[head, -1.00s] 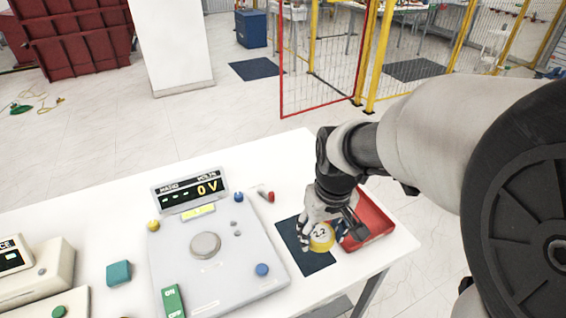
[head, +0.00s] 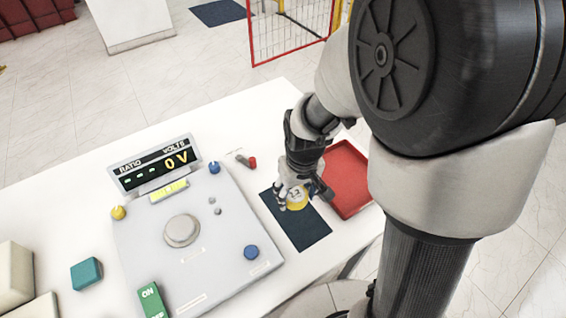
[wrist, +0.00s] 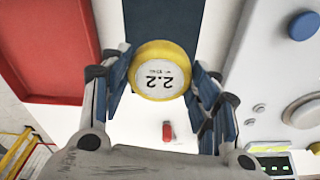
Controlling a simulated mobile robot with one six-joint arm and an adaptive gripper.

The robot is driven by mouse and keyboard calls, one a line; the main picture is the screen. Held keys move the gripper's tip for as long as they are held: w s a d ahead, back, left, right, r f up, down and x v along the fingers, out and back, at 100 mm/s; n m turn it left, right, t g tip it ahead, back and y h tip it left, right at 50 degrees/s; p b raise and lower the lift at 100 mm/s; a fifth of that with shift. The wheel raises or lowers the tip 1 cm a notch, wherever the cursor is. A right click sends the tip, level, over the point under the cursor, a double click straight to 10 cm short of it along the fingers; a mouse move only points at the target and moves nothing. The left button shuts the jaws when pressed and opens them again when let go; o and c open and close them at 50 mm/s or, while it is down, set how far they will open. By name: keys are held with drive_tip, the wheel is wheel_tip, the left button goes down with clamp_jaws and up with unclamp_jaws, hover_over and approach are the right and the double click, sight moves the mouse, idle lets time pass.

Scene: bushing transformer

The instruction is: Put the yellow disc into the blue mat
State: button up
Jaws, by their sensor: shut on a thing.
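The yellow disc (head: 297,198) has a white face marked 2.2. In the wrist view the disc (wrist: 160,70) sits between the two fingers of my gripper (wrist: 163,90), which is shut on it. The dark blue mat (head: 305,232) lies flat on the white table, and my gripper (head: 298,192) with the disc is over its upper part in the head view. The mat (wrist: 178,25) also shows behind the disc in the wrist view. I cannot tell whether the disc touches the mat. Part of the mat is hidden behind my gripper and the disc.
A red tray (head: 350,180) lies just right of the mat. A grey test device (head: 200,235) with a ratio and volts display (head: 153,166) stands to the left. A small red-tipped item (head: 250,162) lies behind the mat. A teal block (head: 86,273) is farther left.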

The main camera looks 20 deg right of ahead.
sight(294, 213)
drive_tip(key=shift+f+b, duration=1)
drive_tip(key=shift+f, duration=2.25)
drive_tip(key=shift+f, duration=0.2)
drive_tip(key=o, duration=1.3)
drive_tip(key=shift+c, duration=0.2)
drive_tip(key=shift+r, duration=0.1)
drive_tip(key=r+p, duration=0.1)
drive_tip(key=r, duration=0.3)
drive_tip(key=s+r+p, duration=0.1)
drive_tip(key=r+p, duration=0.1)
drive_tip(key=r, duration=0.2)
drive_tip(key=r+p, duration=0.1)
drive_tip(key=r, duration=0.3)
drive_tip(key=shift+s+d+r, duration=0.1)
drive_tip(key=shift+s+r, duration=0.1)
drive_tip(key=shift+r, duration=0.1)
drive_tip(key=s+r+m+t, duration=0.1)
drive_tip(key=s+r+t, duration=0.2)
drive_tip(key=s+r, duration=1)
drive_tip(key=shift+s+r, duration=0.25)
drive_tip(key=shift+r, duration=0.45)
